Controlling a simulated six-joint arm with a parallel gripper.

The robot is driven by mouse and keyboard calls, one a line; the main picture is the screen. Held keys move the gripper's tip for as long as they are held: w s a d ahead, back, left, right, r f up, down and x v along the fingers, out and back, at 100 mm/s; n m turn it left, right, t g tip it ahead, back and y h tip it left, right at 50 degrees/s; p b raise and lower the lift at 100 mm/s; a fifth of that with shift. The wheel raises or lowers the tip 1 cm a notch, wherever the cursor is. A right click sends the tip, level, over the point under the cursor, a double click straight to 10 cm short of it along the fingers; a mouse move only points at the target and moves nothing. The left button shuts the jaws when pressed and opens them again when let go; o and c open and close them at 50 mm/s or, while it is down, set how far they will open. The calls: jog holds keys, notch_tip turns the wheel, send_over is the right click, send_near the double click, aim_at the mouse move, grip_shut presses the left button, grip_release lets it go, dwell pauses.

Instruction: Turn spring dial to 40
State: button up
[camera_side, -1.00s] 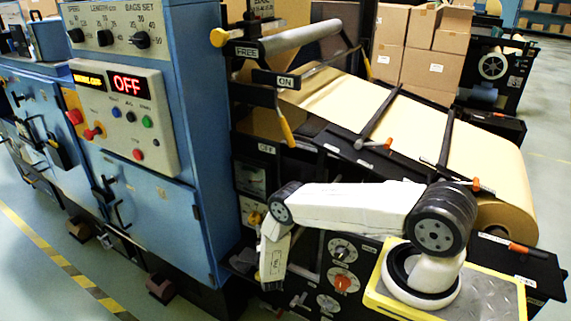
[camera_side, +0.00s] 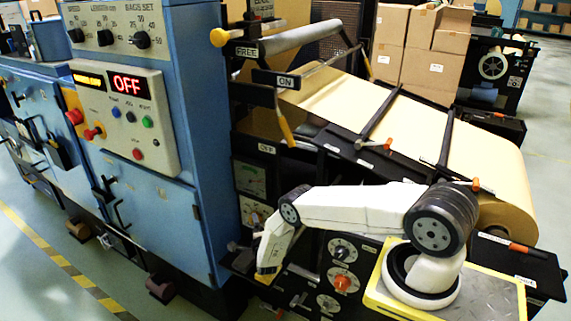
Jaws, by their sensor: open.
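Several round white dials sit on the black side panel at lower centre: an upper dial (camera_side: 342,248), a middle dial with a red-orange knob (camera_side: 341,282), and a lower dial (camera_side: 327,303). Their labels and numbers are too small to read, so I cannot tell which is the spring dial or its setting. My gripper (camera_side: 265,277) points down to the left of these dials, apart from them. It is open, and I see nothing held in it.
A brown kraft paper roll (camera_side: 508,222) feeds a web up over the stand behind my arm. A blue cabinet (camera_side: 205,130) with a control box reading OFF (camera_side: 127,84) stands at left. A gauge (camera_side: 250,180) is above my gripper. Black bars and levers crowd the area.

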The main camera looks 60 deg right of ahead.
jog(key=shift+x, duration=0.9)
jog(key=c, duration=1.3)
